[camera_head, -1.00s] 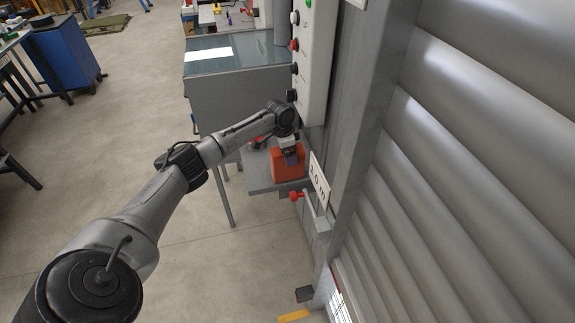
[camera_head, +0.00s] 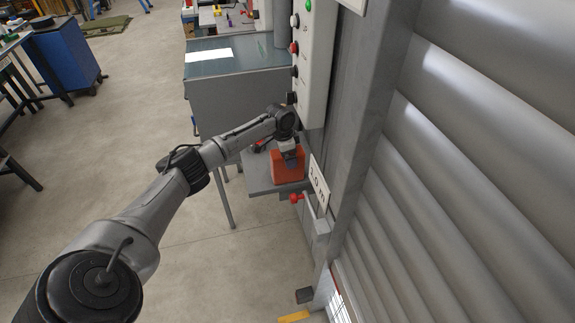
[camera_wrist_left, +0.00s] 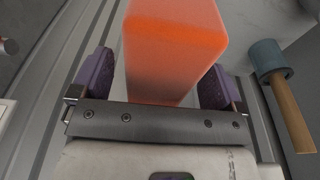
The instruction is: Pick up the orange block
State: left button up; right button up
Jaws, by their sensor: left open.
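The orange block (camera_head: 288,167) stands on a small grey shelf (camera_head: 257,180) beside the wall panel in the head view. My left gripper (camera_head: 290,152) is at the top of the block, and my own wrist hides part of it. In the left wrist view the orange block (camera_wrist_left: 172,50) lies between the two purple fingers of my left gripper (camera_wrist_left: 157,82). The fingers are open, with a gap on the left and a small gap on the right. My right gripper is not in view.
A mallet with a wooden handle (camera_wrist_left: 290,110) lies right of the block in the wrist view. A control box with buttons (camera_head: 310,60) is on the wall just above. A red-knobbed lever (camera_head: 296,198) is by the shelf's front. A grey cabinet (camera_head: 240,95) stands behind.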

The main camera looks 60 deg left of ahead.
pick_arm(q)
jog(key=shift+c, duration=0.3)
jog(key=c, duration=1.2)
